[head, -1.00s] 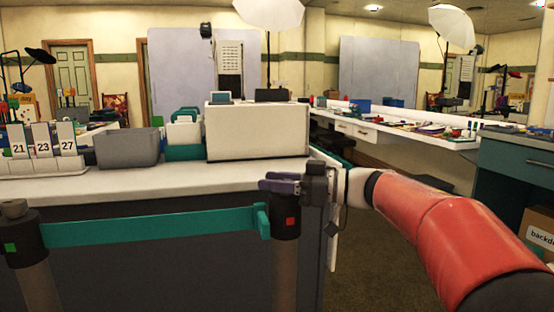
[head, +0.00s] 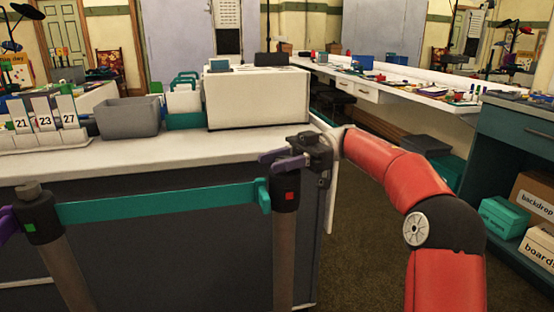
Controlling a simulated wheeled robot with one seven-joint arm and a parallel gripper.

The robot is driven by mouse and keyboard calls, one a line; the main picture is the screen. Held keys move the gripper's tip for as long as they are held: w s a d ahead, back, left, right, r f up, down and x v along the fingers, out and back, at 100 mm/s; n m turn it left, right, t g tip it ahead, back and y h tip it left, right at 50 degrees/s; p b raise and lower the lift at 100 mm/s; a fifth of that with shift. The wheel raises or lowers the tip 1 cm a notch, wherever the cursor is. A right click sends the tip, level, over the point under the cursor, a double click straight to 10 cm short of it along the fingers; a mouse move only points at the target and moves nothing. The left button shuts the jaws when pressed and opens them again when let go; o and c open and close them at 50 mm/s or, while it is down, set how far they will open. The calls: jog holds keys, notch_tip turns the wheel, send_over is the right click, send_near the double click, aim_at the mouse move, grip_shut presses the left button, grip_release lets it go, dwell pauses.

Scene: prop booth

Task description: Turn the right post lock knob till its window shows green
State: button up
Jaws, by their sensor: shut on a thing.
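The right post (head: 286,240) stands in front of the counter, with a dark head. Its small window (head: 289,196) shows red. My gripper (head: 279,161) is at the top of this post, its purple fingers shut on the lock knob, which is mostly hidden between them. The left post (head: 66,265) has a dark head with a grey knob (head: 29,188) on top, and its window (head: 29,227) shows green. A teal belt (head: 160,207) runs between the two posts.
Behind the posts is a white-topped counter (head: 130,168) with number cards (head: 45,120), a grey bin (head: 128,118) and a white box (head: 258,100). Cardboard boxes (head: 538,205) stand at the far right. The dark floor right of the counter is open.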

jog(key=shift+d+n+g+h, duration=0.15)
jog(key=shift+n+g+h, duration=0.95)
jog(key=shift+g, duration=0.2)
jog(key=shift+s+n+g+h, duration=0.15)
jog(key=shift+n+g+h, duration=0.25)
jog(key=shift+h, duration=0.1)
jog(key=o, duration=1)
